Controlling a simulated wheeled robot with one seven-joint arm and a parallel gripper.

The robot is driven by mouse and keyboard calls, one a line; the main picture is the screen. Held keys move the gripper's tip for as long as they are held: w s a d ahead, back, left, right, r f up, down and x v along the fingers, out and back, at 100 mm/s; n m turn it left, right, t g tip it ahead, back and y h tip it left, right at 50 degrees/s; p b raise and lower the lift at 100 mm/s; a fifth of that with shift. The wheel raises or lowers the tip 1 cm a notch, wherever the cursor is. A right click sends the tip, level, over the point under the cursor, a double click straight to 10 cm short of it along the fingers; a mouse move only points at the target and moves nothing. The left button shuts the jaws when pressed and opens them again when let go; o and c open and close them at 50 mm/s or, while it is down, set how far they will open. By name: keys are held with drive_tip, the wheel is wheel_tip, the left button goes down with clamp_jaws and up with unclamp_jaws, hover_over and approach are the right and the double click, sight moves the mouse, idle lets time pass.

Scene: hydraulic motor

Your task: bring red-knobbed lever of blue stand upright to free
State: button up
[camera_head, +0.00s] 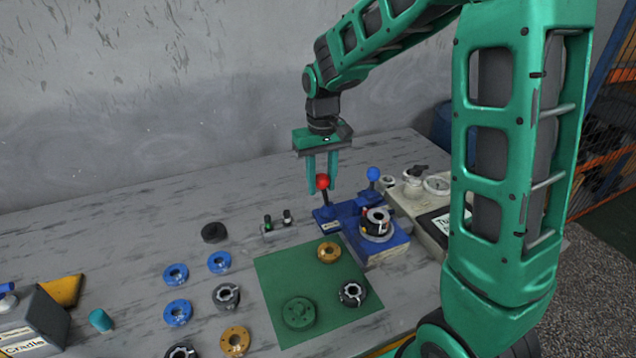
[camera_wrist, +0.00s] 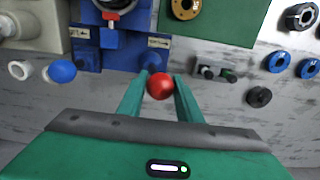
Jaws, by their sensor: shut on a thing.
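The blue stand (camera_head: 392,246) is on the table at centre right. Its red-knobbed lever (camera_head: 322,181) is at the stand's left end. The shaft below the knob looks close to upright in the head view, but I cannot tell its exact tilt. My gripper (camera_head: 323,188) points down and is shut on the red knob, with one finger on each side. In the wrist view the red knob (camera_wrist: 160,86) is between the green fingertips, and the blue stand (camera_wrist: 125,55) is beyond it. Small labels on the stand are too small to read.
A blue-knobbed lever (camera_head: 373,174) stands right of the red one. A dark and metal round part (camera_head: 377,222) sits on the stand. A green mat (camera_head: 275,272) with several ring parts is in front. A pale box with gauges (camera_head: 425,205) is at right.

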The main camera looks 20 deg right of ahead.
drive_tip(key=shift+d, duration=0.6)
drive_tip(key=shift+d+r, duration=0.1)
drive_tip(key=shift+d, duration=0.55)
idle(0.4)
drive_tip(key=o, duration=0.7)
drive_tip(key=shift+r, duration=0.1)
